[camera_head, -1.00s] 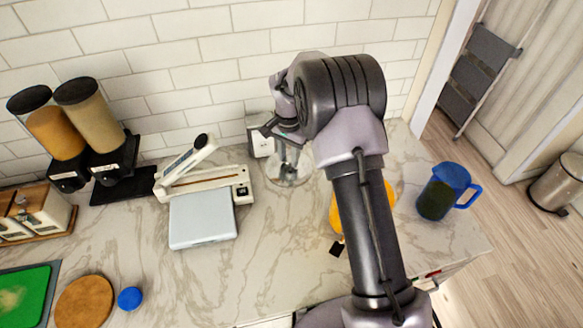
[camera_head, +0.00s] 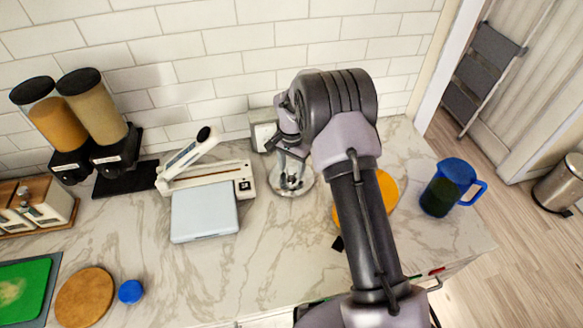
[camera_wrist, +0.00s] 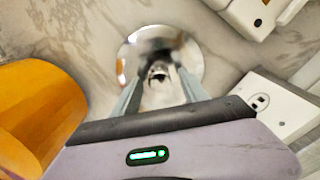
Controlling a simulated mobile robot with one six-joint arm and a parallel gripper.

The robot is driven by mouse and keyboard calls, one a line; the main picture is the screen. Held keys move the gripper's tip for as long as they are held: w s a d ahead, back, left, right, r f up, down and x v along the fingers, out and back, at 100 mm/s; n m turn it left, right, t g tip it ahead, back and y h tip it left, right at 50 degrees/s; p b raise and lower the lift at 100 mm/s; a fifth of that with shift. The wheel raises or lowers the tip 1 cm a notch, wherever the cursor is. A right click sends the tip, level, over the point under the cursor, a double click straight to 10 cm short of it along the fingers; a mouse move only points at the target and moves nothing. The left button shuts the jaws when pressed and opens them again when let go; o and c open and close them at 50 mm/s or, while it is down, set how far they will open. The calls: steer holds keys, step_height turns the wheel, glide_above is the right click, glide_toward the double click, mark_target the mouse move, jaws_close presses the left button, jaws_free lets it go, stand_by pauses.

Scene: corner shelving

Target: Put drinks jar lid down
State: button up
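The drinks jar lid (camera_head: 304,186) is a round, shiny, clear or silvery disc to the right of the white machine in the head view. It appears flat on or just above the marble counter. In the wrist view the lid (camera_wrist: 190,53) lies straight ahead, with a small dark knob (camera_wrist: 158,75) at its centre. My gripper (camera_head: 290,175) points down over the lid. In the wrist view my gripper (camera_wrist: 160,72) has its two fingers apart on either side of the knob, with gaps seeming to show. Contact with the knob is unclear.
An orange round object (camera_head: 387,190) stands partly behind my arm, and a blue jug (camera_head: 447,187) stands right of it. A white machine (camera_head: 205,211) is to the left, and a white socket box (camera_head: 262,130) is behind the lid. The counter front of the lid is clear.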

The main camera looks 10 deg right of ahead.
mark_target(291, 173)
step_height(291, 173, up, 17)
steer(key=s+p, duration=0.1)
steer(key=p, duration=0.1)
steer(key=s+a+r+n+t, duration=0.2)
steer(key=s+r, duration=0.7)
steer(key=r, duration=0.3)
steer(key=s+a+r+n+t+y, duration=0.1)
steer(key=s+r+t, duration=0.1)
steer(key=s, duration=0.9)
steer(key=s+a+r+n+t+y, duration=0.1)
steer(key=s, duration=1.1)
steer(key=shift+s+r+n+t, duration=0.2)
steer(key=shift+r+n+t, duration=0.1)
steer(key=shift+r+t, duration=0.1)
